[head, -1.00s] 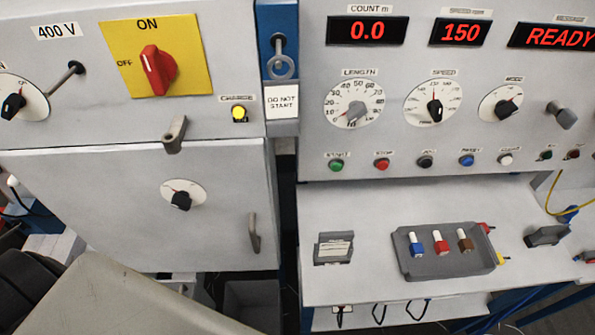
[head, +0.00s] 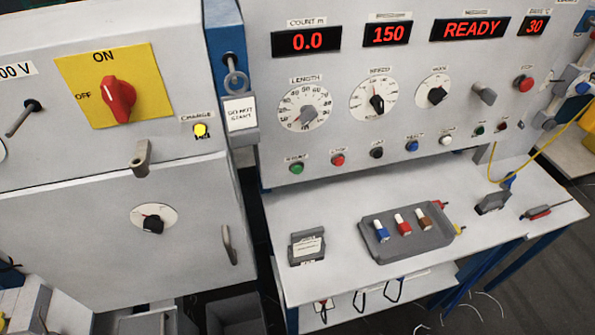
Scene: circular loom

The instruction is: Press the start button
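The green start button (head: 297,168) is at the left end of a row of buttons on the grey control panel (head: 350,150), under the length dial (head: 304,106). A small label sits above it. The red stop button (head: 338,160) is just to its right. The message display (head: 469,28) reads READY, and the count display (head: 306,40) reads 0.0. Nothing covers the start button. Neither of my grippers shows in the head view.
A cabinet at left carries a red switch (head: 118,100) on yellow, turned to ON. A DO NOT START tag (head: 240,112) hangs from a blue post. A shelf below the panel holds a grey tray (head: 408,250) with several coloured pegs. The space before the start button is clear.

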